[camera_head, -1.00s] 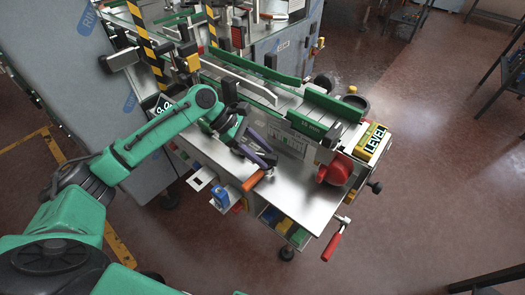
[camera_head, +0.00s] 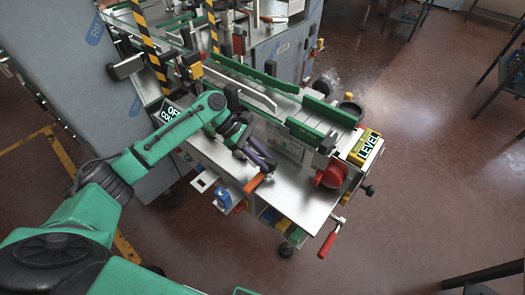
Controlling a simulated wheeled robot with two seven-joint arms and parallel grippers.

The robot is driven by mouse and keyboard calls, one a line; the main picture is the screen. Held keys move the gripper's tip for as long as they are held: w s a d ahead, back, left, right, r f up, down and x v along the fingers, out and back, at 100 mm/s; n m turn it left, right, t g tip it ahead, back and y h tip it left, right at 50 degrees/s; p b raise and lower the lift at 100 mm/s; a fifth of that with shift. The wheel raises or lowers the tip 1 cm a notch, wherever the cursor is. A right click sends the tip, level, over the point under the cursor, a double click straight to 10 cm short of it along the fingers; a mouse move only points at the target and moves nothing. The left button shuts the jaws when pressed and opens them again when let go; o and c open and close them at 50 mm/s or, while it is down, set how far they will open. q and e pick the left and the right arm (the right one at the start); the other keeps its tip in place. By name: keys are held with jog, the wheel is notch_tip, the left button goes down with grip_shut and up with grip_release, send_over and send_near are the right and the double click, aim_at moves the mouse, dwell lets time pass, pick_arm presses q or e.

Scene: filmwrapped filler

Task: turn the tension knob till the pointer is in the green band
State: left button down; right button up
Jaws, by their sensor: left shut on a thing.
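My left gripper (camera_head: 268,164), with dark purple fingers, reaches in from the left over the near edge of the steel machine table (camera_head: 304,205). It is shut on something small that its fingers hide. An orange-handled thing (camera_head: 256,183) shows right beside the fingertips; I cannot tell whether it is held. I cannot make out the tension knob, its pointer or a green band. A pale panel with print (camera_head: 286,144) is partly behind the gripper. A red round part (camera_head: 331,176) stands further right, apart from the gripper. My right gripper is not in view.
A yellow block lettered LEVEL (camera_head: 367,146) and a red crank handle (camera_head: 328,245) are at the table's right end. Green guide rails (camera_head: 318,110) run behind. A blue bin (camera_head: 222,199) hangs below the near edge.

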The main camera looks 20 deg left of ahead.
pick_arm(q)
jog(key=shift+w+r+m+g+p, duration=0.15)
jog(key=shift+r+m+g+p, duration=0.15)
jog(key=shift+r+m, duration=0.15)
jog(key=shift+w+f+m+g, duration=0.1)
jog(key=shift+f+m+g, duration=0.15)
jog(key=shift+m+g, duration=0.15)
jog(key=shift+d+f+m+g+b, duration=0.1)
jog(key=shift+m+g+b, duration=0.25)
jog(key=shift+m+g, duration=0.4)
jog(key=m+g+y+b, duration=0.1)
jog(key=m+g+b, duration=0.1)
jog(key=m, duration=0.1)
jog(key=shift+w+d+f+m+y+b, duration=0.1)
jog(key=shift+w+f+m+y+b, duration=0.1)
jog(key=shift+m+y+b, duration=0.15)
jog(key=shift+d+m+g+y+b, duration=0.1)
jog(key=shift+m+g+y+b, duration=0.4)
jog(key=shift+m, duration=0.25)
jog(key=shift+s+d+f+m+g, duration=0.1)
jog(key=shift+m+g, duration=0.25)
jog(key=shift+m, duration=0.15)
jog(key=shift+y+b, duration=0.35)
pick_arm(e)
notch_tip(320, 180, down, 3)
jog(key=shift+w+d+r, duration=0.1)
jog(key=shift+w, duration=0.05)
pick_arm(q)
jog(key=shift+r+m, duration=0.3)
